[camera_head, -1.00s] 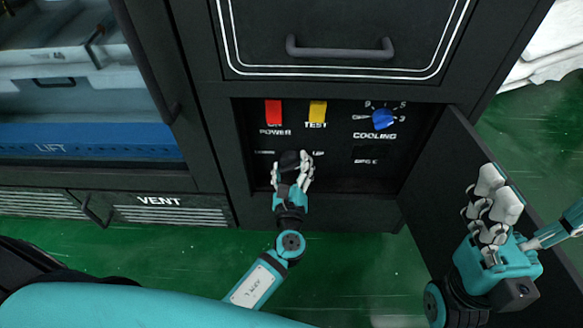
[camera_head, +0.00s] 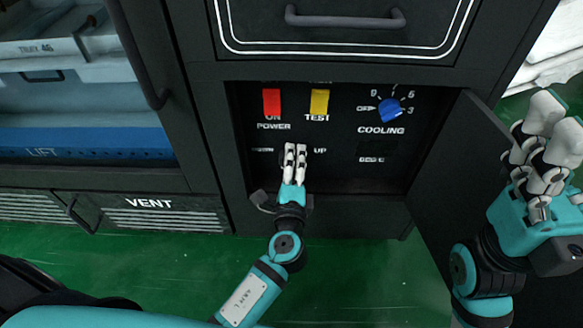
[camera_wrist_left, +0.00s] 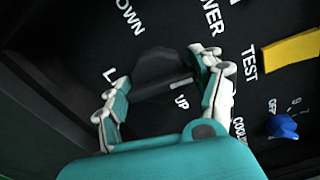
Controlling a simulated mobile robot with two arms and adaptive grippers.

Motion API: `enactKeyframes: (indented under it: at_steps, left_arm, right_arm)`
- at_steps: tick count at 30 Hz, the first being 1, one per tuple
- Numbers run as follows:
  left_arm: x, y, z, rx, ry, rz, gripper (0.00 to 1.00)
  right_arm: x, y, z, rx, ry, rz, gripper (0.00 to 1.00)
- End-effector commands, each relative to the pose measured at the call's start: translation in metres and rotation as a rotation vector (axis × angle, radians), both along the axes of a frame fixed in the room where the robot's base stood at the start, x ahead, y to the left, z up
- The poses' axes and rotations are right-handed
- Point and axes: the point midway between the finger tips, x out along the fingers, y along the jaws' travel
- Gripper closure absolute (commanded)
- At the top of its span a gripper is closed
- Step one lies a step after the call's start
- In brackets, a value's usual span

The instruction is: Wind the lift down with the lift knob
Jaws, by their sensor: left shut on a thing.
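The lift knob (camera_wrist_left: 160,66) is a dark knob on the black control panel, between the printed words DOWN and UP. In the head view it is mostly hidden behind my left gripper (camera_head: 295,150). My left gripper is shut on the knob, with one finger on each side of it in the left wrist view (camera_wrist_left: 162,92). In the head view its two fingers show close side by side. The blue lift (camera_head: 85,143), labelled LIFT, is low in the bay at the left. My right gripper (camera_head: 556,124) is at the right, away from the panel; its finger gap is unclear.
Above the knob are a red power switch (camera_head: 271,102), a yellow test switch (camera_head: 319,102) and a blue cooling knob (camera_head: 390,111). An open black door (camera_head: 455,150) bounds the recess at the right. A drawer handle (camera_head: 345,19) is above. Green floor lies below.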

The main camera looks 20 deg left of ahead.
Motion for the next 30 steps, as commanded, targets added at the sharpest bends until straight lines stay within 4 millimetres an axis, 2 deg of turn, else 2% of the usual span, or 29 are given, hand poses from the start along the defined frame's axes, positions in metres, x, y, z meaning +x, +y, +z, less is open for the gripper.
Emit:
enactKeyframes:
  at_steps: [9,24,25,30]
  left_arm:
    - [-0.0001,0.0006,-0.0004,-0.105,-0.03,0.002,0.66]
    - [0.0,0.0005,0.0004,-0.123,-0.036,0.001,0.66]
    - [0.0001,0.0005,0.0005,-0.123,-0.036,0.002,0.32]
    - [0.0,0.0004,0.0004,-0.122,-0.035,0.001,0.1]
  right_arm:
    - [-0.0019,0.0008,0.004,-0.003,-0.031,-0.002,0.1]
    - [-0.0024,0.0012,0.0056,-0.004,-0.036,-0.001,0.1]
    - [-0.0024,0.0012,0.0056,-0.004,-0.036,-0.001,0.1]
    - [-0.0024,0.0012,0.0056,-0.004,-0.036,-0.001,0.1]
